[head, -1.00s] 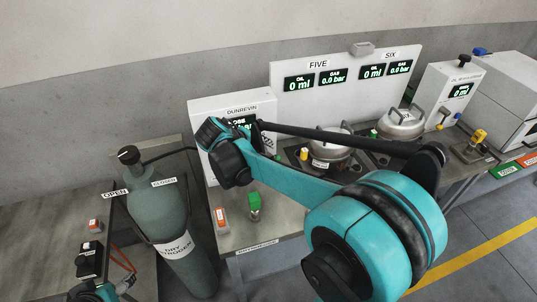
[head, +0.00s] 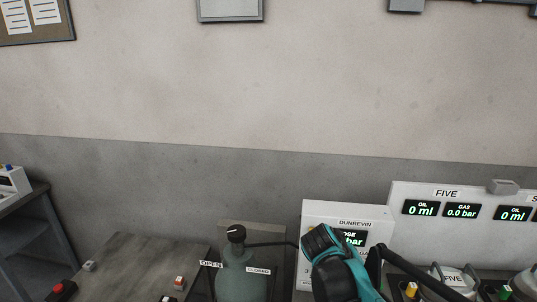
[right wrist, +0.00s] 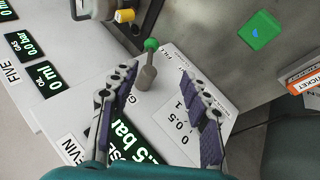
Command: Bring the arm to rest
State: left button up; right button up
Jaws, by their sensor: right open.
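My right arm (head: 335,268) comes up from the bottom of the head view, in front of the white Dunrevin box (head: 330,211). Its gripper fingers are hidden there. In the right wrist view my right gripper (right wrist: 158,75) is open and empty. Its two fingers point at the box's face (right wrist: 165,135). A green-tipped lever (right wrist: 149,58) stands beyond and between the fingertips; I cannot tell whether a finger touches it. My left gripper is not in view.
The dark green gas cylinder (head: 240,283) stands left of the box, with a hose from its top. Panel FIVE (head: 450,215) is to the right. The grey bench (head: 130,265) at left holds small items. A green block (right wrist: 259,30) lies near the box.

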jog(key=s+a+f+t+y, duration=0.2)
jog(key=s+a+y, duration=0.1)
jog(key=s+a, duration=0.2)
jog(key=s+a+f+m+t+y, duration=0.1)
jog(key=s+a+f+t+y, duration=0.1)
jog(key=s+a, duration=0.3)
jog(key=s+f+y, duration=0.1)
jog(key=s, duration=0.3)
jog(key=shift+s+f+y, duration=0.2)
jog(key=shift+y, duration=0.2)
